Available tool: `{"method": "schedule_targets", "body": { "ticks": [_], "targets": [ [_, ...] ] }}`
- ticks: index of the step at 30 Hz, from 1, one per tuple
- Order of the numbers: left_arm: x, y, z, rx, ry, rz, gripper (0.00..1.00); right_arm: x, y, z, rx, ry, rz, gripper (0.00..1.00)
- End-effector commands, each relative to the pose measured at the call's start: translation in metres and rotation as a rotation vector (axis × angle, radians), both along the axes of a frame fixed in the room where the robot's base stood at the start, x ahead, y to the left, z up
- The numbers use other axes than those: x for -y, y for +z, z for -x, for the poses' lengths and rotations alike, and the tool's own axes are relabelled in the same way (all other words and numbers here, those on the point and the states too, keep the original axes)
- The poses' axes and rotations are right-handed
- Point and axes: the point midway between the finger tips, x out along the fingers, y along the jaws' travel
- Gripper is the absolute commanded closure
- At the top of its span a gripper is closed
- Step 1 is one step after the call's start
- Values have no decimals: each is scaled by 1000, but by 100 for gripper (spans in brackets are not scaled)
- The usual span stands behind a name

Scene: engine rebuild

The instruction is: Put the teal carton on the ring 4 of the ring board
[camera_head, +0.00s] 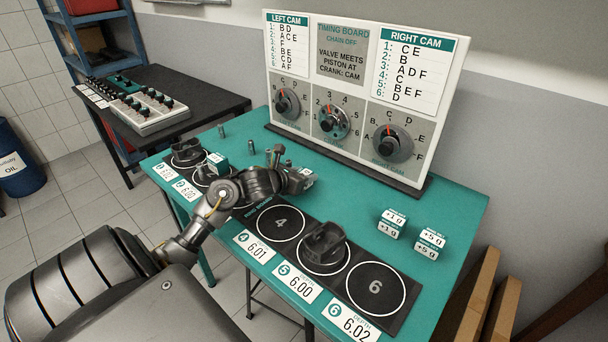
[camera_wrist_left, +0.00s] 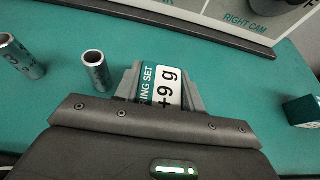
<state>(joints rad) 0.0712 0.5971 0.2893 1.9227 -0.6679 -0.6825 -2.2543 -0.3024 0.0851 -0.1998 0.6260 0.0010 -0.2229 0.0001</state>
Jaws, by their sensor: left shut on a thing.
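My left gripper (camera_head: 303,178) is above the teal table, at the back edge of the ring board (camera_head: 343,311). It is shut on a teal and white carton (camera_wrist_left: 168,86), whose label reads "RING SET +9 g" in the left wrist view. In the head view the fingers mostly hide this carton. Ring 4 (camera_head: 280,223) is a bare white circle, in front of and slightly left of the gripper. Ring 5 (camera_head: 343,264) holds a dark piston-like part (camera_head: 325,243). Ring 6 (camera_head: 376,287) is bare. My right gripper is not in view.
White cartons marked +1 g (camera_head: 391,224) and +5 g (camera_head: 430,243) stand at the right. Another teal-topped carton (camera_head: 217,162) is near ring 2, and a dark part (camera_head: 186,153) on ring 1. Small metal tubes (camera_wrist_left: 95,70) stand nearby. The timing board (camera_head: 343,62) blocks the back.

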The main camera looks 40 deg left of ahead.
Motion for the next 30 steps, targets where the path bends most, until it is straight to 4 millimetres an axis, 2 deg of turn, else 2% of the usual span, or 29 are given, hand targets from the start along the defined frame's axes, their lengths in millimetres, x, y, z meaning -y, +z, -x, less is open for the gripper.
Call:
{"method": "schedule_targets", "body": {
  "ticks": [13,14,18,30],
  "targets": [
    [0,-5,0,1,-1,-2,83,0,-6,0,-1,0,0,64],
    [0,-4,0,0,0,-1,56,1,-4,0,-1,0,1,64],
    [0,-4,0,0,0,-1,39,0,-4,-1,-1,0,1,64],
    [0,1,4,0,0,-3,39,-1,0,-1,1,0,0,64]
  ]
}}
